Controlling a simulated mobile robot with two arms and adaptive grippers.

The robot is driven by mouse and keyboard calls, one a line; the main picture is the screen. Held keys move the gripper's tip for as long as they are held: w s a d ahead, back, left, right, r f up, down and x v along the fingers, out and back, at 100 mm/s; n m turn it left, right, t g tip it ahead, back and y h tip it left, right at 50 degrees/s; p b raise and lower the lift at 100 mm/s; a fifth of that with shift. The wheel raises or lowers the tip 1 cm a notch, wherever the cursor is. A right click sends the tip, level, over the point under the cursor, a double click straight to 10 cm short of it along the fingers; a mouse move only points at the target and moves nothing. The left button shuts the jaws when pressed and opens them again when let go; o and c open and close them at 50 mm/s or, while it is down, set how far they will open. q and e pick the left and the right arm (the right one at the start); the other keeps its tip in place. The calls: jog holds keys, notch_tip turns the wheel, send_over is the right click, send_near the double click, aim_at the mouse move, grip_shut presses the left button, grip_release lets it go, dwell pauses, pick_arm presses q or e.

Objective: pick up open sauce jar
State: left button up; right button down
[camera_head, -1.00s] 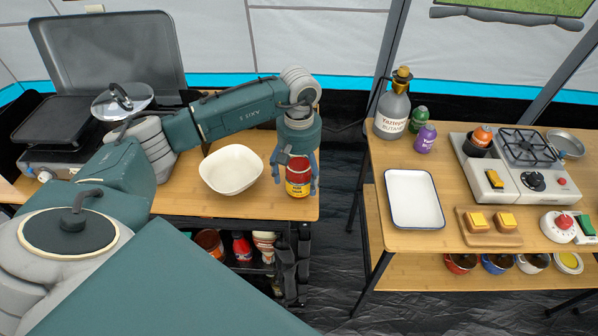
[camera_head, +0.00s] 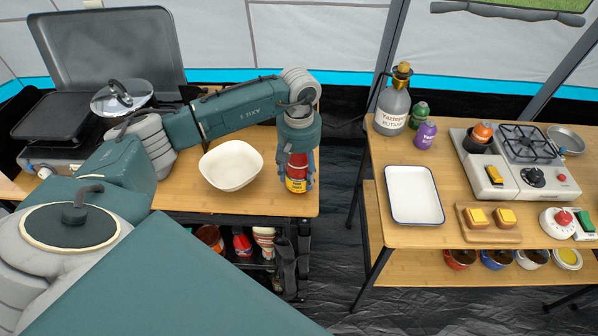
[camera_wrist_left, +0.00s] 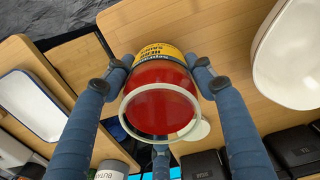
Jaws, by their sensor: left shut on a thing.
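The open sauce jar (camera_head: 297,180) is red with a yellow label band and stands upright near the right end of the left wooden table (camera_head: 240,205). My left gripper (camera_head: 298,182) comes down over it from above, with its fingers on either side. In the left wrist view the jar (camera_wrist_left: 160,108) shows its open white rim and red sauce, and the blue fingers of the gripper (camera_wrist_left: 158,72) are closed against its sides. I cannot tell whether the jar's base touches the table. My right gripper is not in view.
A white bowl (camera_head: 231,165) stands just left of the jar. A lidded pan (camera_head: 122,98) and a griddle (camera_head: 62,115) are further left. Across a gap, the right table (camera_head: 440,238) holds a white tray (camera_head: 414,195), a butane bottle (camera_head: 393,108) and a stove (camera_head: 510,180).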

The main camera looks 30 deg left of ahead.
pick_arm(q)
jog(key=shift+r, duration=0.2)
jog(key=shift+r+b, duration=0.55)
jog(key=shift+r, duration=1.15)
notch_tip(320, 180, up, 16)
jog(key=b, duration=0.2)
jog(key=shift+r, duration=0.15)
